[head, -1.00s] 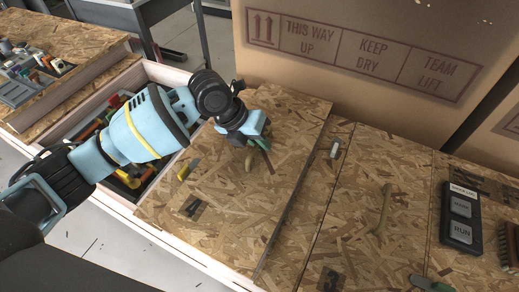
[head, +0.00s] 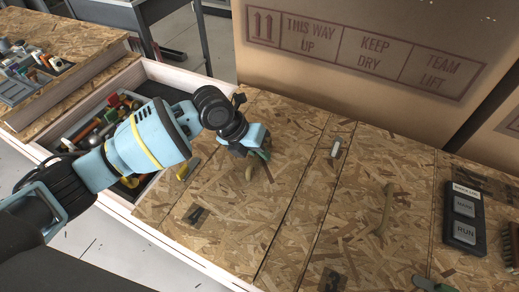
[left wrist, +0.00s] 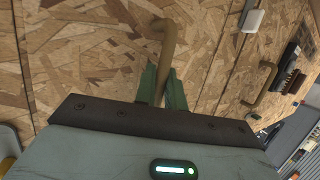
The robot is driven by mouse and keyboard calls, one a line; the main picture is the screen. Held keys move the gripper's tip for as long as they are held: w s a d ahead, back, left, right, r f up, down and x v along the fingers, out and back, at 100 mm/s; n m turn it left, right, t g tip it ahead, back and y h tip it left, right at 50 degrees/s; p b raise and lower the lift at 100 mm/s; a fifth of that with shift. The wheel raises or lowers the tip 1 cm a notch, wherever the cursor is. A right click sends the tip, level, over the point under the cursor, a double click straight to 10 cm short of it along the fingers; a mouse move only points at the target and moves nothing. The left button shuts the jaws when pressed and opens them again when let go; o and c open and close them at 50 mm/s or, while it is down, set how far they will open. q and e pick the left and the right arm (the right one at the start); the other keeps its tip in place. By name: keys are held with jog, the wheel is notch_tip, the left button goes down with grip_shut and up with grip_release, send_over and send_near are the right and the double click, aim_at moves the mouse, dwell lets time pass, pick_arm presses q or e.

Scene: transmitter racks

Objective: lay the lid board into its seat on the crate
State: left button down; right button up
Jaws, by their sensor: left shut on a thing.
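The lid board (head: 221,195) is a chipboard panel with a curved tan handle (head: 249,173). It lies over the middle of the crate (head: 152,236), and its right edge runs close along a neighbouring chipboard strip. It looks about level with that strip; whether it rests fully in its seat I cannot tell. My left gripper (head: 262,157) is shut on the handle, with its green fingers around it in the left wrist view (left wrist: 163,88). My arm hides part of the board's left edge.
The crate's open compartment (head: 160,73) at left holds several tools. A yellow-handled tool (head: 188,168) lies at the board's left edge. A second handle (head: 384,208), a button box (head: 463,218) and a brush are at right. A large cardboard box (head: 350,60) stands behind.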

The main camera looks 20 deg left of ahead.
pick_arm(q)
jog(key=c, duration=1.5)
grip_release()
jog(key=shift+r, duration=0.2)
jog(key=p+v, duration=0.2)
jog(key=v, duration=1)
jog(key=shift+r, duration=0.35)
